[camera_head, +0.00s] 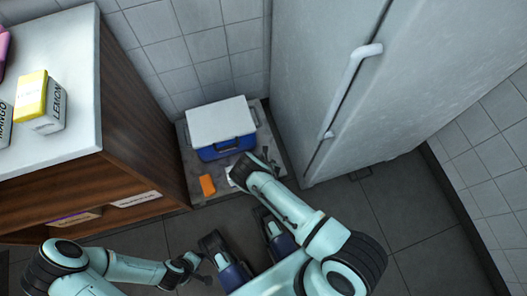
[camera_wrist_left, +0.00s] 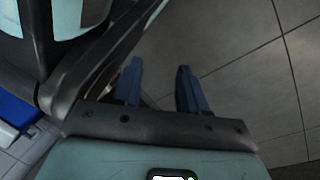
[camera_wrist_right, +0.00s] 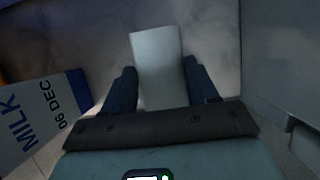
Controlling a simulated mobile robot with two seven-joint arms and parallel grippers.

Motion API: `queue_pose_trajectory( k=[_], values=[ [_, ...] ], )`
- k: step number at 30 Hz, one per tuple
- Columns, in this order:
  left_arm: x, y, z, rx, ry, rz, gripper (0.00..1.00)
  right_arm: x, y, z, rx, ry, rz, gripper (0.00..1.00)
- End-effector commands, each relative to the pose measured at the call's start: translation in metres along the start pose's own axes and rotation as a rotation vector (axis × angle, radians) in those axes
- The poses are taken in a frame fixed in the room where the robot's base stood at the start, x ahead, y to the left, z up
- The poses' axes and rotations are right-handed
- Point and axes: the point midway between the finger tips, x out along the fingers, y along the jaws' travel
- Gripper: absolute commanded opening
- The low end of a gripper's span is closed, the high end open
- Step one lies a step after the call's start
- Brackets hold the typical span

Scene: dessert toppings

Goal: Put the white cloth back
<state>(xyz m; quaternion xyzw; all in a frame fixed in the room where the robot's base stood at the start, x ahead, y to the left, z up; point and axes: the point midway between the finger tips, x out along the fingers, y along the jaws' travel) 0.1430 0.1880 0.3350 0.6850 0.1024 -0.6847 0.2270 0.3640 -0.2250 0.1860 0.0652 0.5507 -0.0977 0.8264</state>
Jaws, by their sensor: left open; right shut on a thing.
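The white cloth (camera_wrist_right: 157,65) is a flat white rectangle between the fingers of my right gripper (camera_wrist_right: 160,88), which is shut on it. In the head view a small white edge of the cloth (camera_head: 230,177) shows beside my right gripper (camera_head: 236,180), low over a grey stone-like slab (camera_head: 203,191). The wrist and arm hide most of the cloth there. My left gripper (camera_wrist_left: 158,88) is open and empty, with floor tiles behind it. In the head view my left gripper (camera_head: 194,266) is low at the bottom, left of centre.
A blue cool box (camera_head: 222,145) with a white lid (camera_head: 221,121) stands on the slab. An orange object (camera_head: 207,185) lies in front. A milk carton (camera_wrist_right: 40,112) is left of the cloth. A wooden counter (camera_head: 138,140) stands left, a fridge (camera_head: 350,80) right.

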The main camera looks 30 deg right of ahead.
Motion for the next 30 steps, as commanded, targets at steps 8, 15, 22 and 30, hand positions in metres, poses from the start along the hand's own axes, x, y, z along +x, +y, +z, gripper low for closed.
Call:
queue_pose_trajectory(
  k=[8,15,22,30],
  values=[
    [0.002,-0.003,0.004,-0.004,-0.013,-0.006,0.43,0.004,0.000,-0.001,0.000,-0.001,0.000,0.30],
    [0.004,-0.004,0.005,-0.005,-0.019,-0.008,0.43,0.005,0.000,-0.002,0.000,-0.001,0.000,0.84],
    [0.004,-0.004,0.005,-0.005,-0.019,-0.008,0.43,0.005,0.000,-0.002,0.000,-0.001,0.000,0.84],
    [-0.013,0.011,-0.012,0.013,0.044,0.021,0.43,-0.019,0.000,0.000,-0.002,0.000,-0.001,0.84]
  ],
)
